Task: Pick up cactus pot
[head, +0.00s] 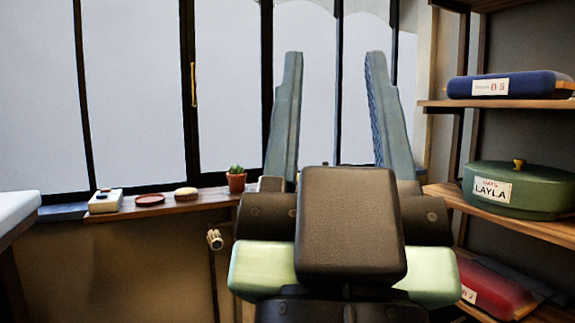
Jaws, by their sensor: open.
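A small cactus pot (236,181), a green cactus in a terracotta pot, stands upright on the wooden window shelf (186,205) left of centre. My gripper (332,62) is large in the foreground, fingers pointing up and spread wide, with nothing between them. It is to the right of the cactus pot in the picture and much nearer to the camera. The cactus pot is apart from the fingers. The gripper body hides the part of the shelf right of the pot.
On the shelf left of the pot are a round tan item (186,193), a red-brown dish (150,199) and a white box-like item (105,201). Dark-framed windows stand behind. A rack at right holds a blue case (510,84), a green case (517,190) and a red case (492,287).

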